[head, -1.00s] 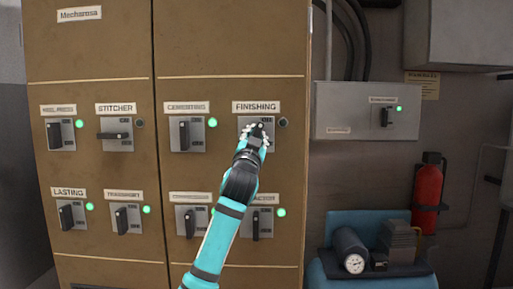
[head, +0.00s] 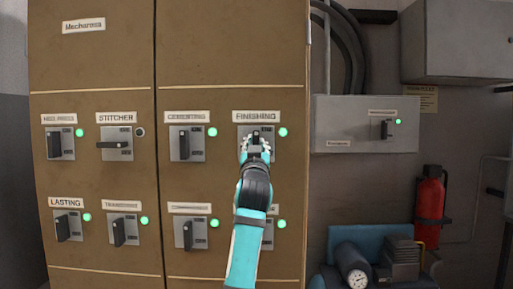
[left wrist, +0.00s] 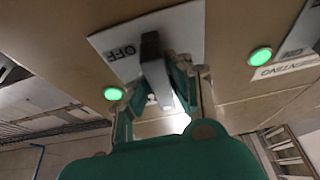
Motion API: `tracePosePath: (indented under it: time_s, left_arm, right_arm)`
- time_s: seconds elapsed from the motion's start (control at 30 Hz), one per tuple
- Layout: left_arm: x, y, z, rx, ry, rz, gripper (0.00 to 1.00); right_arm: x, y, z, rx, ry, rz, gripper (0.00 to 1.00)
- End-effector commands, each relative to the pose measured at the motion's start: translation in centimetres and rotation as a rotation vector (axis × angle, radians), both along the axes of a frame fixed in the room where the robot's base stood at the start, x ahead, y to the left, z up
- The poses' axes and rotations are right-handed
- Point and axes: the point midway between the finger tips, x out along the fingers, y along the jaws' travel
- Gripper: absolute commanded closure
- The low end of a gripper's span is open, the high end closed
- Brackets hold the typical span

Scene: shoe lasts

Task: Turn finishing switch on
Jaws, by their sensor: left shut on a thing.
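The finishing switch (head: 248,131) is on the brown cabinet, below its FINISHING label (head: 256,117). Its handle points upright, and its lamp (head: 283,132) glows green. My left gripper (head: 256,147) is in front of the switch and hides its lower part. In the left wrist view the two fingers of my left gripper (left wrist: 158,98) are shut on the dark switch handle (left wrist: 152,50), one on each side. The plate with OFF on it (left wrist: 108,48) and the green lamp (left wrist: 113,93) also show there. My right gripper is not in view.
The stitcher switch (head: 116,145) has a level handle and a dark lamp. The cementing switch (head: 186,143) beside mine is upright with a green lamp. A grey box (head: 350,140), a red extinguisher (head: 430,205) and a compressor (head: 350,262) are at the right.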

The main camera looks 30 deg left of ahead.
Motion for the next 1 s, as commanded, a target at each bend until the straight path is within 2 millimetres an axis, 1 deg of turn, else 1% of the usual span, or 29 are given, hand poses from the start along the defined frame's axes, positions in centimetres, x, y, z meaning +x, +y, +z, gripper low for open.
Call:
tracePosePath:
  time_s: [0.03, 0.4, 0.43, 0.5, 0.6, 0.87, 1.0]
  left_arm:
    - [0.1, 0.0, -0.4, -0.004, 0.006, 0.001, 1.00]
    - [0.1, 0.0, -0.4, -0.004, 0.007, 0.001, 1.00]
    - [0.1, 0.0, -0.4, -0.004, 0.007, 0.001, 0.80]
    - [0.1, 0.0, -0.4, -0.004, 0.006, 0.000, 0.71]
    - [0.1, 0.0, -0.3, -0.003, 0.004, 0.000, 0.60]
    - [0.0, 0.0, -0.2, -0.001, 0.002, 0.000, 0.60]
    - [-0.9, -0.7, -0.6, 0.000, 0.000, -0.001, 0.60]
  right_arm:
    - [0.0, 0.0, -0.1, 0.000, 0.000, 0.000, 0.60]
    - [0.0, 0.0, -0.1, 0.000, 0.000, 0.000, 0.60]
    - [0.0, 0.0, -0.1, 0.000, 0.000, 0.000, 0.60]
    - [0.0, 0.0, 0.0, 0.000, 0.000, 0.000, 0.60]
    - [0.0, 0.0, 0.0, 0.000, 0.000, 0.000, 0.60]
    - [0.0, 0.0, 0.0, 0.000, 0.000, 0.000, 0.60]
    - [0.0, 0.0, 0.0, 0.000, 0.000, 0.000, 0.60]
